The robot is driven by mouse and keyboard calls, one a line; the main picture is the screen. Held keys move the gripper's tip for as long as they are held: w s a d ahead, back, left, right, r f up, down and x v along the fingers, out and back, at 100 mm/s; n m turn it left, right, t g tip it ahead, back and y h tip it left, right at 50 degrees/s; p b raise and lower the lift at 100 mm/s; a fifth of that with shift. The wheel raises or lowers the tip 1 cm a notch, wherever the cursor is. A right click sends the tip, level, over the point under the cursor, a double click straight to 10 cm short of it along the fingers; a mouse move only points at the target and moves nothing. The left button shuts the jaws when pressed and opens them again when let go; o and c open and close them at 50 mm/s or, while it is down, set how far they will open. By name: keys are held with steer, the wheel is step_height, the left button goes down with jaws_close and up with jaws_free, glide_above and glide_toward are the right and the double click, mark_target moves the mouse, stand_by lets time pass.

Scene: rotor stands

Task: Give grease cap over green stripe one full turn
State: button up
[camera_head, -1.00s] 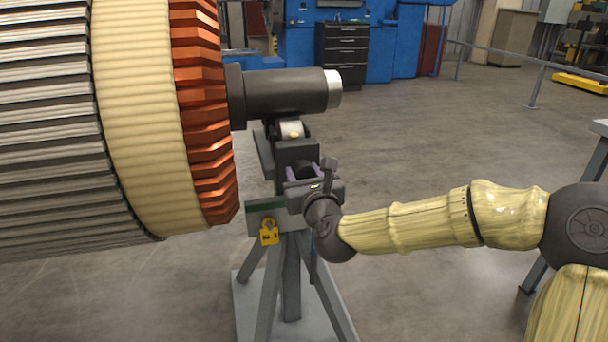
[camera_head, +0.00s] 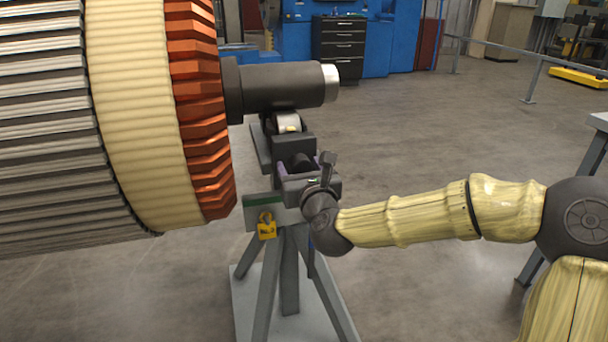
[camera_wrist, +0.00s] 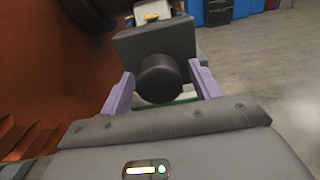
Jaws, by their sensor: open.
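The grease cap (camera_wrist: 160,78) is a dark round knob on the front of a grey block (camera_wrist: 153,38) in the wrist view. It also shows in the head view (camera_head: 301,163), partly hidden by my gripper. The green stripe (camera_head: 262,201) runs along a grey plate on the stand, below and left of the cap; a little green shows under the cap in the wrist view (camera_wrist: 182,98). My gripper (camera_wrist: 161,73) is open, with one purple finger on each side of the cap. A gap shows at the right finger; contact at the left is unclear.
A large rotor with an orange ring (camera_head: 198,110) fills the left, its dark shaft (camera_head: 280,86) resting above the block on the stand. A yellow padlock (camera_head: 267,228) hangs from the plate. The stand's legs (camera_head: 268,285) spread below. Open floor (camera_head: 430,120) lies to the right.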

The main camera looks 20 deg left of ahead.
steer(key=b+v, duration=0.1)
steer(key=v, duration=1.6)
steer(key=shift+s, duration=0.15)
stand_by(0.4)
